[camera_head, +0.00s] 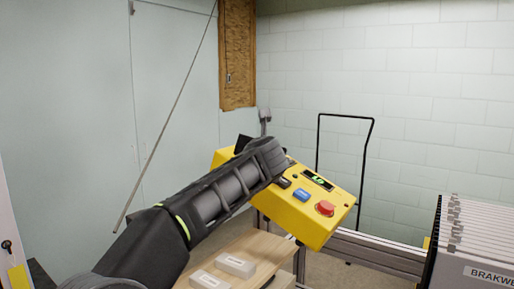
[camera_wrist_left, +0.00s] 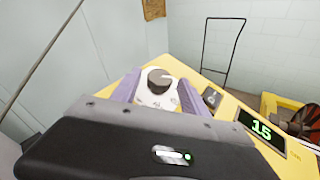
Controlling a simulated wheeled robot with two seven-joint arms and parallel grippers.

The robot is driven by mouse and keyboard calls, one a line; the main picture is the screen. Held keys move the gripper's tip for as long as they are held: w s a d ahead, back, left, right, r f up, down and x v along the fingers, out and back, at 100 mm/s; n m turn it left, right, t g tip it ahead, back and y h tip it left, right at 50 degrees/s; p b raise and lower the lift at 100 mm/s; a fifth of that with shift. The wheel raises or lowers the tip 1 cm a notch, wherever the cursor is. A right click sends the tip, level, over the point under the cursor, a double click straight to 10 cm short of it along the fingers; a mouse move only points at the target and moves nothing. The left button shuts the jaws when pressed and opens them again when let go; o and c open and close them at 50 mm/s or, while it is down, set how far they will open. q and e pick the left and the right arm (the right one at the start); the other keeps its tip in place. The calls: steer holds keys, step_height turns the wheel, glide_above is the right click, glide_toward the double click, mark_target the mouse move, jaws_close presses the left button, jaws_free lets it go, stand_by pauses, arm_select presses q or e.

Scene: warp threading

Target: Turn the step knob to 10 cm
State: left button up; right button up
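A yellow control box (camera_head: 290,213) stands in the middle of the head view. In the left wrist view a dark round knob (camera_wrist_left: 160,78) with a light pointer mark sits on a white dial plate (camera_wrist_left: 155,98). My left gripper (camera_wrist_left: 158,88) has its two purple fingers on either side of the knob, with white plate showing between them. It looks open; contact with the knob cannot be made out. The box's display (camera_wrist_left: 262,130) reads 15 in green. In the head view my left arm hides the knob and fingers. My right gripper is in neither view.
The box also bears a black button (camera_head: 284,183), a blue button (camera_head: 302,195) and a red button (camera_head: 325,208). Two pale blocks lie on a wooden board (camera_head: 262,250) below. A rack of grey sheets (camera_head: 475,240) stands at right. A black hoop handle (camera_head: 345,117) stands behind.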

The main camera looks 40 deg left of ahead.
arm_select(q)
steer(key=shift+o, duration=0.2)
steer(key=shift+d, duration=0.1)
steer(key=b+v, duration=0.2)
steer(key=v, duration=0.5)
steer(key=shift+s+d+r, duration=0.15)
steer(key=shift+s, duration=0.15)
